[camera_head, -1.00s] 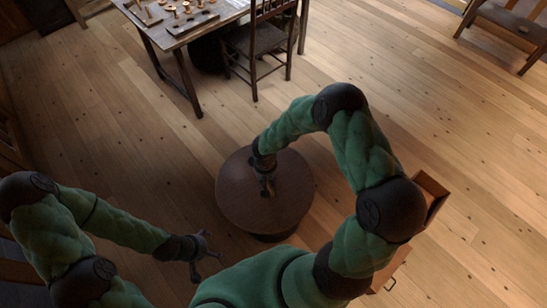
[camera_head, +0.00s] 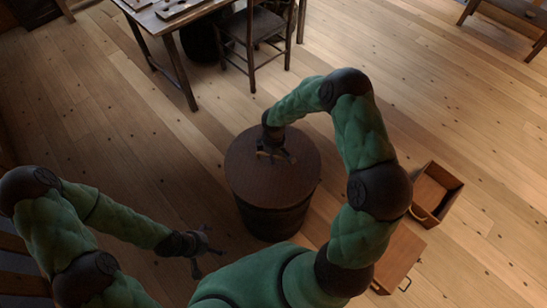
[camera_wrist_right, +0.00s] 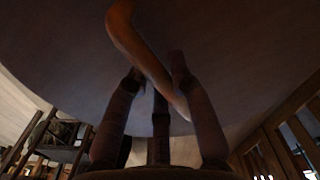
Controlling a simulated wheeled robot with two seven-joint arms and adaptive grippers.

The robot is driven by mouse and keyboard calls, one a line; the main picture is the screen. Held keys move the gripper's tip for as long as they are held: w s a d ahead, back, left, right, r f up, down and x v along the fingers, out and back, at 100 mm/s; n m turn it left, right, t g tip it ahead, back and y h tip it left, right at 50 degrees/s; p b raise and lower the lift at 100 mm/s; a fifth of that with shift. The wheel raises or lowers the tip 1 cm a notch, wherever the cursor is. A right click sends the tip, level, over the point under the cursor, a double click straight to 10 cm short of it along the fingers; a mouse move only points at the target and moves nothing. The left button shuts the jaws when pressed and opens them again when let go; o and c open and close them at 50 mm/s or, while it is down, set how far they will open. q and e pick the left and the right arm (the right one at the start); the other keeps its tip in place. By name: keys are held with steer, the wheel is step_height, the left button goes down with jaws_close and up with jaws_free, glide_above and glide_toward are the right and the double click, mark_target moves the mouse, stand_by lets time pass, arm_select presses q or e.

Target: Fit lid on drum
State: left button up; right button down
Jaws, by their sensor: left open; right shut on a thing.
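The lid (camera_head: 272,185) is a round brown wooden disc, above the dark drum (camera_head: 273,218) in the head view. I cannot tell whether it rests on the rim or hangs a little above it. In the right wrist view the curved orange-brown handle (camera_wrist_right: 138,45) passes between the fingers of that gripper (camera_wrist_right: 160,95), against the broad face of the lid (camera_wrist_right: 235,45). My left gripper (camera_head: 204,248) is open and empty, left of the drum. The drum's mouth is hidden.
A wooden table (camera_head: 158,22) and a dark chair (camera_head: 253,45) stand at the back. An open wooden drawer (camera_head: 436,192) and a wooden cabinet (camera_head: 398,255) are to the right. A bench (camera_head: 515,22) is at the back right. Plank floor around the drum is clear.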

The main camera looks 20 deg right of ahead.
steer(key=shift+w+f+b, duration=0.1)
steer(key=shift+f+b, duration=1.7)
steer(key=shift+f, duration=0.55)
steer(key=shift+d, duration=0.1)
steer(key=shift+f, duration=0.2)
steer(key=c, duration=1.1)
jaws_free()
steer(key=shift+o, duration=0.4)
